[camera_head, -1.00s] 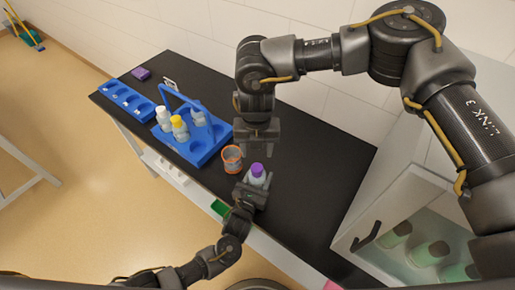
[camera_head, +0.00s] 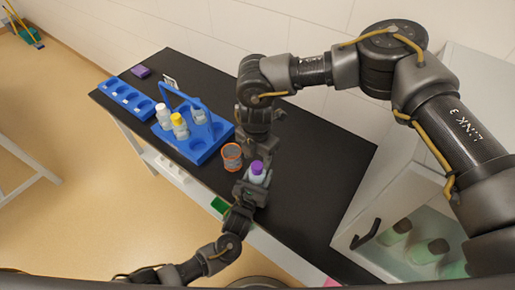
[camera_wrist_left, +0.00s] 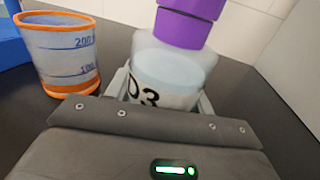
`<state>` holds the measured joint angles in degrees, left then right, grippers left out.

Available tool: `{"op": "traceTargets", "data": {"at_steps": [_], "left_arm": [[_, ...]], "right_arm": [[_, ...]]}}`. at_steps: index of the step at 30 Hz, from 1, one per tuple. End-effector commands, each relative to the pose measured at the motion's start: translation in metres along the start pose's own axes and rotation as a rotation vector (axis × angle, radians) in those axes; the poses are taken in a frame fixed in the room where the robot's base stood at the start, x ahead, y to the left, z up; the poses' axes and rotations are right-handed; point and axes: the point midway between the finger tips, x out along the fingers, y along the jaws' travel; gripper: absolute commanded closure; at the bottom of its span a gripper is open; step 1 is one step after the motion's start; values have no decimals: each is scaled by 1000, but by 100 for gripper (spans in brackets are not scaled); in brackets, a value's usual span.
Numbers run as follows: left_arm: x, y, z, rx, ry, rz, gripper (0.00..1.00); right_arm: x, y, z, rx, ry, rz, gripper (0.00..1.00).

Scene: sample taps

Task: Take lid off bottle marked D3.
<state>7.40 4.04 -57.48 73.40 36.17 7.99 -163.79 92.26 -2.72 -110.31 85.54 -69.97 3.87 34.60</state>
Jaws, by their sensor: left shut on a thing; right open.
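The bottle marked D3 (camera_wrist_left: 165,72) is pale and translucent, with a purple lid (camera_wrist_left: 190,20) on it. In the head view the purple lid (camera_head: 257,167) shows from above, with the bottle's body (camera_head: 256,179) below it. My left gripper (camera_head: 253,187) is shut around the bottle's body and holds it upright at the bench's front side. My right gripper (camera_head: 261,152) is open, just behind and above the lid. I cannot tell whether its fingers touch the lid.
An orange-rimmed graduated beaker (camera_head: 232,157) stands just left of the bottle. A blue carrier (camera_head: 201,152) holds several bottles, one yellow-capped, and a blue rack (camera_head: 126,97) lies farther left. An open white cabinet (camera_head: 372,232) is at right. The black bench (camera_head: 310,190) is clear between.

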Motion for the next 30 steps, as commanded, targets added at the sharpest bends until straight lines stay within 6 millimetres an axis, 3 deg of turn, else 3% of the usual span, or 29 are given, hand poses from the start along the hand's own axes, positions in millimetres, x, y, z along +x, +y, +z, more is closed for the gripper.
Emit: {"op": "traceTargets", "data": {"at_steps": [9,19,30], "left_arm": [[0,0,1,0,-2,0,100],[0,0,1,0,-2,0,100],[0,0,1,0,-2,1,100]], "right_arm": [[33,0,0,0,0,0,47],[35,0,0,-1,-1,1,48],[35,0,0,-1,-1,1,95]]}}
